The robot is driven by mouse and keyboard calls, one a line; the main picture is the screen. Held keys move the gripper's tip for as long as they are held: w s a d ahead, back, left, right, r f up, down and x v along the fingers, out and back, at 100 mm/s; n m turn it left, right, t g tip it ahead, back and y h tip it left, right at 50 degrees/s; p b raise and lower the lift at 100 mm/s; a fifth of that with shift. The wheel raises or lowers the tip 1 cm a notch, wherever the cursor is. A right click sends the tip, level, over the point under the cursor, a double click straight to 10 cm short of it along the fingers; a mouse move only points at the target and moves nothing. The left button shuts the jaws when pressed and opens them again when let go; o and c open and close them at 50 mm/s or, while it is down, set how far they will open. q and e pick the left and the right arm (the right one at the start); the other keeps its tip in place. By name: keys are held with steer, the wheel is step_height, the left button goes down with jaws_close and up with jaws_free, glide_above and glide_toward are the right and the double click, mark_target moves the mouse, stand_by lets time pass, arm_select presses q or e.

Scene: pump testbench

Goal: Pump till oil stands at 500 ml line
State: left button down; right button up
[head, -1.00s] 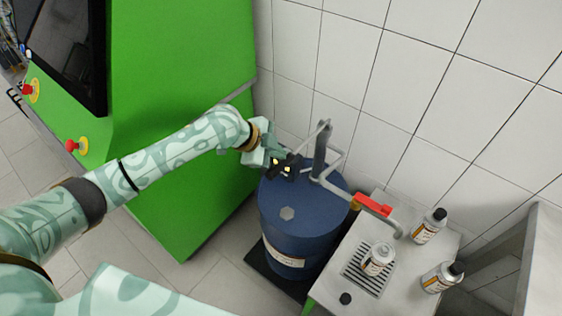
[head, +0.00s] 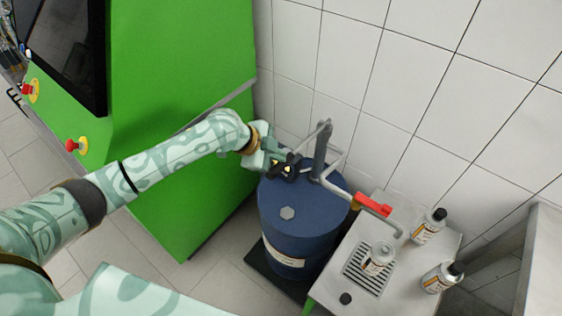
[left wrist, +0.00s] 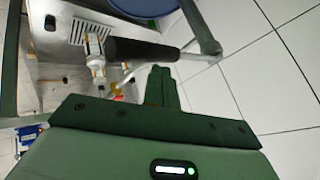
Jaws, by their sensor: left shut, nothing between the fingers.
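A blue drum (head: 300,225) stands by the tiled wall with a grey hand pump (head: 321,150) on top. A pipe with a red lever (head: 374,205) leads from the pump over a metal bench. A white bottle (head: 378,260) with an orange label stands upright on the drip grate near the pipe's end; its oil level cannot be read. My left gripper (head: 288,169) is shut and empty, over the drum's top beside the pump. In the left wrist view its fingers (left wrist: 162,88) lie near a dark cylindrical grip (left wrist: 142,51) on a grey rod, apparently the pump handle. My right gripper is not in view.
Two black-capped bottles (head: 428,227) (head: 441,277) stand at the bench's right side. A loose black cap (head: 346,298) lies near its front left. A green cabinet (head: 180,80) with red buttons (head: 72,146) stands left of the drum. The tiled wall is close behind.

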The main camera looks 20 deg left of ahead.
arm_select(q)
step_height(320, 180, down, 9)
steer(key=s+b, duration=0.1)
steer(key=b, duration=0.3)
steer(key=shift+a+b, duration=0.15)
steer(key=shift+b, duration=0.25)
stand_by(6.8)
